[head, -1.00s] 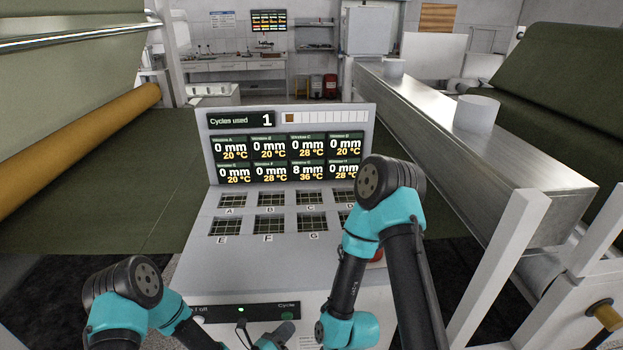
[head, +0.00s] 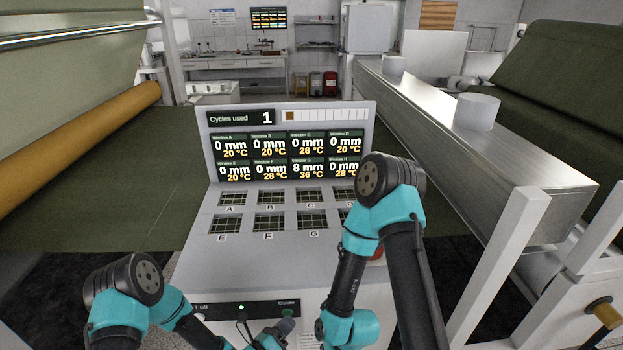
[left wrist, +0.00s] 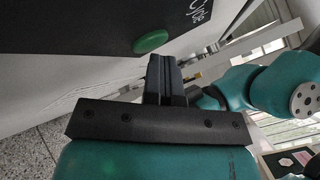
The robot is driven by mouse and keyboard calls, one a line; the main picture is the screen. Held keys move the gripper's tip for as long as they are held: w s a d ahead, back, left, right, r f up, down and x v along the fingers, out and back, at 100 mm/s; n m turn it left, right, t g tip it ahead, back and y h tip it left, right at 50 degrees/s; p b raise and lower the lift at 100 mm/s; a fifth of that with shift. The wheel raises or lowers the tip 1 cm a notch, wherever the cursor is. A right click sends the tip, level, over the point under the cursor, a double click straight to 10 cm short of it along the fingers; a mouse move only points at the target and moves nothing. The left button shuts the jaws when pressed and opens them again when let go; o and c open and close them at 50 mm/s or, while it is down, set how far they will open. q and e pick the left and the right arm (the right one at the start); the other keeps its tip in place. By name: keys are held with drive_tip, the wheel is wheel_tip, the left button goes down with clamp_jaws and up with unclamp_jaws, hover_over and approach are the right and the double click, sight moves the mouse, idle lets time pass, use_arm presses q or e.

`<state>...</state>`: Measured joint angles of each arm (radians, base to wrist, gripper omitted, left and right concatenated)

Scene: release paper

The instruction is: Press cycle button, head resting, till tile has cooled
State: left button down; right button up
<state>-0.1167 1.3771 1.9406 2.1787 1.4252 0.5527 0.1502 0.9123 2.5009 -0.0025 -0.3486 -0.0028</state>
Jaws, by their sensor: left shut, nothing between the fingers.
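The green cycle button (head: 288,313) is on the dark strip at the panel's front, under the label "Cycle". It shows clearly in the left wrist view (left wrist: 152,42). My left gripper (head: 287,325) is shut and empty, its tips close by the button; in the left wrist view the fingers (left wrist: 165,65) appear just short of it, and contact cannot be made out. My right gripper is out of sight below my right arm.
A red button (head: 377,253) is partly hidden behind my right arm. A metal beam (head: 480,150) with a white cylinder (head: 477,112) on it runs along the right. A green web and brown roll (head: 80,145) lie at left.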

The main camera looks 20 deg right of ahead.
use_arm(q)
drive_tip(key=shift+s+a, duration=0.15)
drive_tip(key=shift+s, duration=0.3)
idle(0.4)
drive_tip(key=s, duration=0.1)
drive_tip(key=s+a, duration=0.1)
drive_tip(key=s, duration=0.1)
drive_tip(key=s+a, duration=0.1)
drive_tip(key=s, duration=0.1)
drive_tip(key=shift+s, duration=0.25)
drive_tip(key=shift+s, duration=0.1)
idle(0.8)
